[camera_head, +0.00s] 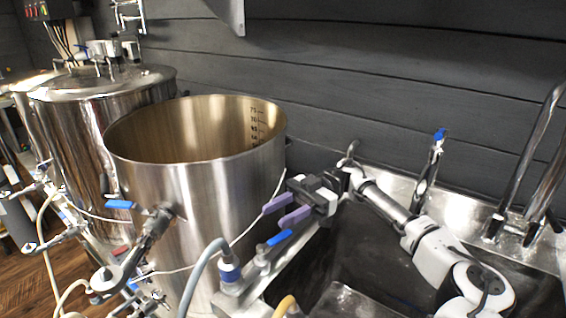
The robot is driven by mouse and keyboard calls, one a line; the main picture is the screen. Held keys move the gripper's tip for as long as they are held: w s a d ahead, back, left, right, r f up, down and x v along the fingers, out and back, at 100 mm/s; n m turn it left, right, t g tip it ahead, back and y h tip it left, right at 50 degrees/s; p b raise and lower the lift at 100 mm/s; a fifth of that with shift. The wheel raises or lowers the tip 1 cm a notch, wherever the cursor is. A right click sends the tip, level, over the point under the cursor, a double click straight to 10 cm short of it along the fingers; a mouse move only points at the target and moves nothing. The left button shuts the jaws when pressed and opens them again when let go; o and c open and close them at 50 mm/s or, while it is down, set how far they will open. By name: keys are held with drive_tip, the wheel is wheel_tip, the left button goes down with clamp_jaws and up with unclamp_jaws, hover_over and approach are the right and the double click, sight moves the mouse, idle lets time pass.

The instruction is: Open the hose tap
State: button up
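My gripper (274,216) reaches in from the right over the sink. Its two purple fingers are apart, with nothing visible between them. A tap with a blue lever (280,238) is just below the fingertips, near the sink's left edge; I cannot tell whether they touch. A slim metal tap with a blue top (438,135) stands at the back of the sink. I cannot tell for certain which one is the hose tap.
A large open steel kettle (190,200) stands left of the gripper, close to the fingers. A lidded vessel (80,130) is behind it. Blue-lever valves (120,204) and hoses crowd the lower left. A tall faucet (520,170) stands at the right. The dark sink basin (350,255) is below my arm.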

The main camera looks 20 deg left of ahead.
sight(283, 235)
wheel_tip(283, 235, up, 14)
drive_tip(key=shift+b, duration=0.45)
drive_tip(key=shift+f, duration=0.1)
